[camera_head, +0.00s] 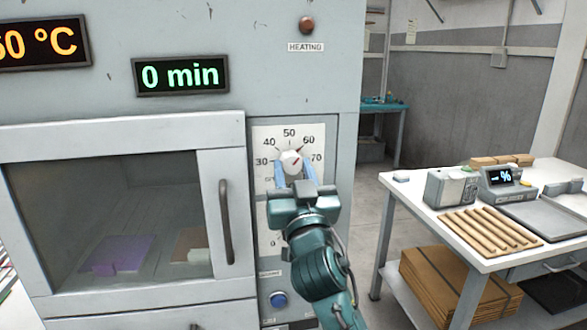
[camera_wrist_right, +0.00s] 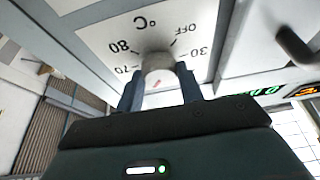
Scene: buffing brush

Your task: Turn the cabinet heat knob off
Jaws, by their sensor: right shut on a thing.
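The cabinet heat knob (camera_head: 290,161) is a round pale knob with a red pointer mark, on a white dial plate (camera_head: 263,143) marked from 30 to 70 in the head view. The red mark points to the upper right, near 60. My right gripper (camera_head: 292,176) is shut on the knob, with a blue finger on each side. In the right wrist view the knob (camera_wrist_right: 158,68) sits between the fingers, with OFF, 30, 70 and 80 printed around it. The lower part of the dial is hidden by my gripper in the head view. My left gripper is not in view.
The cabinet door (camera_head: 120,130) with its dark handle (camera_head: 226,222) is left of the dial. A blue button (camera_head: 278,299) is below. A display (camera_head: 181,75) reads 0 min. A white table (camera_head: 400,190) with wooden sticks (camera_head: 490,232) stands at right, with open floor between.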

